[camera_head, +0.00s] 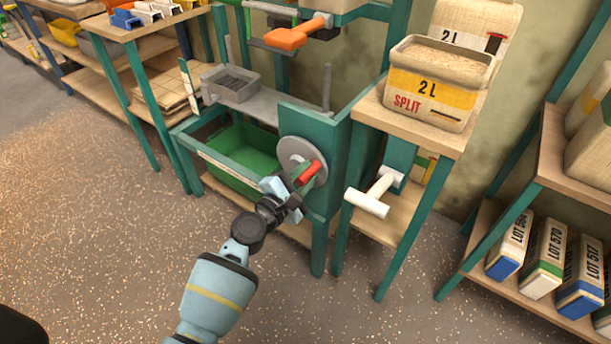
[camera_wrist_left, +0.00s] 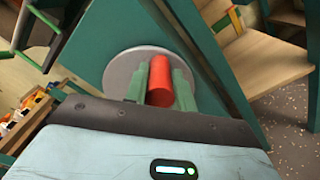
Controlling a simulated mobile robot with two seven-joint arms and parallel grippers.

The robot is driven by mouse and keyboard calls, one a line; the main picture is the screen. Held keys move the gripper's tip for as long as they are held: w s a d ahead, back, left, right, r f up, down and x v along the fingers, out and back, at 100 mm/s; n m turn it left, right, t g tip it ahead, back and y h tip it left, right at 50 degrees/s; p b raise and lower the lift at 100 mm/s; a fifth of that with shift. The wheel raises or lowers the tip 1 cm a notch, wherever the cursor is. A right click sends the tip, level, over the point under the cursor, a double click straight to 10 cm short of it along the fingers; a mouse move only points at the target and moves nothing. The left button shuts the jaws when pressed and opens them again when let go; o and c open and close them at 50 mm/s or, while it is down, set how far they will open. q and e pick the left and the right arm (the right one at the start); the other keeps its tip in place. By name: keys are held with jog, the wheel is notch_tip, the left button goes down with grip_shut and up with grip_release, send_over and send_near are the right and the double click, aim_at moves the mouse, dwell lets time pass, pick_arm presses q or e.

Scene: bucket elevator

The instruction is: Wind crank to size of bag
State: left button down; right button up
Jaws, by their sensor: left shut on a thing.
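The crank is a grey disc (camera_head: 297,152) with a red handle (camera_head: 310,173) on the front of the teal elevator frame. My left gripper (camera_head: 298,187) is shut on the red handle. In the left wrist view the red handle (camera_wrist_left: 161,82) sits between the green fingers, in front of the grey disc (camera_wrist_left: 124,71). The bag (camera_head: 436,80) is beige with a yellow label reading "2 L" and "SPLIT", open at the top and full of grain. It stands on the wooden shelf right of the crank. My right gripper is not in view.
A green bin (camera_head: 240,150) sits in the frame left of the crank, below a grey bucket (camera_head: 231,84). A white T-shaped handle (camera_head: 371,197) sticks out at right. An orange lever (camera_head: 292,36) is above. Several lot boxes (camera_head: 543,257) stand on the right shelf. The grain-strewn floor in front is open.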

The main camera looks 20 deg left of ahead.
pick_arm(q)
jog(key=shift+w+a+r+n+p, duration=0.15)
jog(key=shift+r+n+p, duration=0.3)
jog(key=shift+r+n, duration=0.45)
jog(key=shift+w+a+r+n+p, duration=0.1)
jog(key=shift+a+r+n+p, duration=0.2)
jog(key=shift+n, duration=0.25)
jog(key=shift+w+a+r+n+p, duration=0.1)
jog(key=shift+a+r+n+p, duration=0.1)
jog(key=shift+n+p, duration=0.3)
jog(key=shift+a+n, duration=0.15)
jog(key=shift+n, duration=0.3)
